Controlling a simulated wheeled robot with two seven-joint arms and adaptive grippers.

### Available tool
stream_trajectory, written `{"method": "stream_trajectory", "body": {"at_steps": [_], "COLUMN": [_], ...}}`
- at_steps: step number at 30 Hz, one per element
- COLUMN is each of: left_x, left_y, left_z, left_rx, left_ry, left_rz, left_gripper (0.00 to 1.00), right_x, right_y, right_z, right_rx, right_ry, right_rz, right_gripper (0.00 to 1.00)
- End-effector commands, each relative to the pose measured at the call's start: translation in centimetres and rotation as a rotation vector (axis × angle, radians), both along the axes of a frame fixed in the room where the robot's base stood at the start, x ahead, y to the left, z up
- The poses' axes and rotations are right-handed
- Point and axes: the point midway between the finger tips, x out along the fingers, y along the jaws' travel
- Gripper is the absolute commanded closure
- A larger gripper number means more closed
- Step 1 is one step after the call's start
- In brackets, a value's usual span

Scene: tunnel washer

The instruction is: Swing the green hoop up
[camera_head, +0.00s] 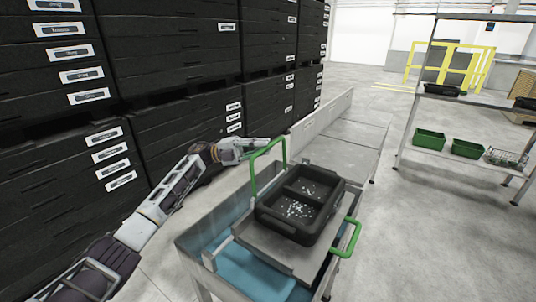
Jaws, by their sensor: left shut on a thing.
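The green hoop (253,178) stands up at the left side of a black two-part tray (262,212). My left gripper (262,143) comes in from the left and is shut on the hoop's upper part, near its top left corner. A second green handle (355,236) sticks out at the right side of the tray and is free. The tray rests on a grey plate (275,246) and holds small pale bits in both compartments. My right gripper is not in view.
The plate sits over a trough with a blue inside (240,275). Stacked black crates (180,110) form a wall close to my left arm. A metal shelf (465,165) with green bins (429,139) stands at right. The floor between is clear.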

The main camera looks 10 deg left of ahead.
Motion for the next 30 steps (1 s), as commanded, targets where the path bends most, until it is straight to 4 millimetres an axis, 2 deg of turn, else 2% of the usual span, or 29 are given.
{"method": "stream_trajectory", "body": {"at_steps": [3,9,24,25,29,30], "left_x": [0.2,0.5,0.6,0.6,0.6,0.6], "left_y": [0.6,1.1,1.4,1.4,1.4,1.4], "left_z": [-0.6,-0.7,-0.7,-0.7,-0.7,-0.6], "left_rx": [-0.047,-0.096,-0.110,-0.110,-0.110,-0.110], "left_ry": [0.022,0.042,0.050,0.050,0.049,0.049], "left_rz": [-0.001,-0.002,-0.001,-0.001,0.000,-0.001], "left_gripper": [1.00,1.00,1.00,0.84,0.68,0.66], "right_x": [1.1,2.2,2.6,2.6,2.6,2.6], "right_y": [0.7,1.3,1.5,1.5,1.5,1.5], "right_z": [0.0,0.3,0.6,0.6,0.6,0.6], "right_rx": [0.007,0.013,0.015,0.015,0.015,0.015], "right_ry": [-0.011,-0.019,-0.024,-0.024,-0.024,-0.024], "right_rz": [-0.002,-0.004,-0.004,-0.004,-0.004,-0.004], "right_gripper": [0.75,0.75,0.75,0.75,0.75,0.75]}}
